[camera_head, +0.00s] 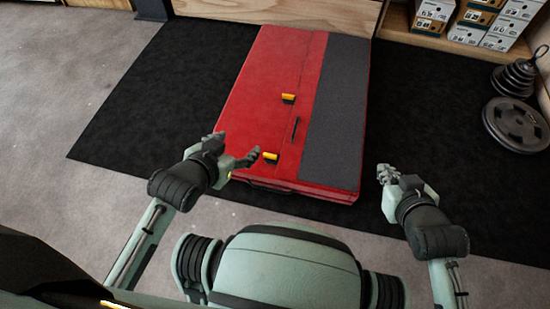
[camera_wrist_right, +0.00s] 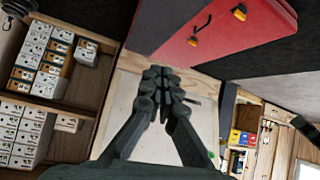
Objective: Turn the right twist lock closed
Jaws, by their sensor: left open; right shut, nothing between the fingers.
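A red pad (camera_head: 262,75) with a grey strip (camera_head: 338,110) lies on a black mat. Two yellow twist locks sit on its red side: a far one (camera_head: 288,98) and a near one (camera_head: 270,156). Both also show in the right wrist view, one (camera_wrist_right: 240,12) near the top edge and one (camera_wrist_right: 193,41) lower. I cannot tell which is the right lock or how each is turned. My left gripper (camera_head: 238,146) is open, just left of the near lock, with one finger close to it. My right gripper (camera_head: 385,172) is shut and empty, right of the pad and apart from it.
A dark handle (camera_head: 295,128) lies on the pad between the locks and the grey strip. Weight plates (camera_head: 518,124) stand at the right. Shelves with boxes (camera_head: 498,32) are at the back right. The black mat (camera_head: 150,115) is clear left of the pad.

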